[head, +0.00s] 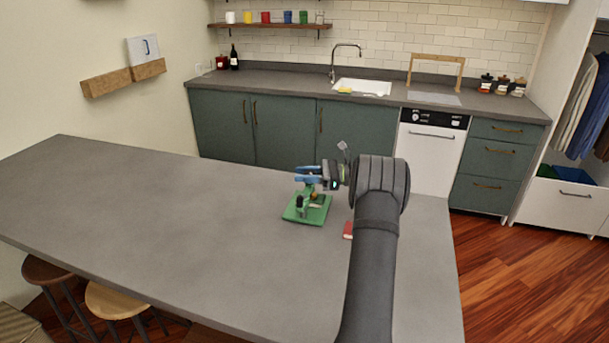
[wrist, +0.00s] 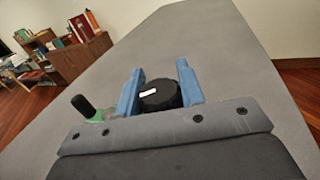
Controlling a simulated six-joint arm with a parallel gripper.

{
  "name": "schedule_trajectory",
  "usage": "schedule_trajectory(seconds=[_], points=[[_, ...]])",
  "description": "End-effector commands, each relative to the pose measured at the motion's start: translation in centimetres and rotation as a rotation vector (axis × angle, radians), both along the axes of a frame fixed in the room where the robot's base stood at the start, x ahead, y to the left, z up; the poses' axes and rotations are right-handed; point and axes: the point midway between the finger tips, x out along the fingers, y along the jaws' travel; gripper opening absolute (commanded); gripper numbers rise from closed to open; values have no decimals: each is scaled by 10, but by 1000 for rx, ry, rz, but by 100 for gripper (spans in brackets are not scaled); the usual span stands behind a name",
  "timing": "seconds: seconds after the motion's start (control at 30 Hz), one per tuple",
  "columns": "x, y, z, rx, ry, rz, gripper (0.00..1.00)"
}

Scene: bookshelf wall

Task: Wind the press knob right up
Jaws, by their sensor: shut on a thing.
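A small green press (head: 318,217) stands on the grey counter, left of my arm in the head view. My gripper (head: 307,174) is over its top, coming in from the right with blue fingers. In the wrist view the black round press knob (wrist: 160,98) with a white mark lies between the two blue fingers of my gripper (wrist: 162,92), which is shut on it. A black upright handle (wrist: 82,104) and a bit of green show left of the fingers. In the head view the knob is hidden by the fingers and wrist.
A small red block (head: 348,229) lies on the counter (head: 150,210) right of the press, next to my arm. The counter to the left is clear. Wooden stools (head: 115,299) stand below its near edge, and a sink counter runs behind.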

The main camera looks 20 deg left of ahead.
Motion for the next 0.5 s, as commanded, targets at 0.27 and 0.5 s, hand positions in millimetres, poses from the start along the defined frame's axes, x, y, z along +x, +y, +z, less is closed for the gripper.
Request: schedule_trajectory(seconds=[0.27, 0.5], points=[[0, 0, 0, 1, 0, 5, 12], [0, 0, 0, 1, -1, 4, 57]])
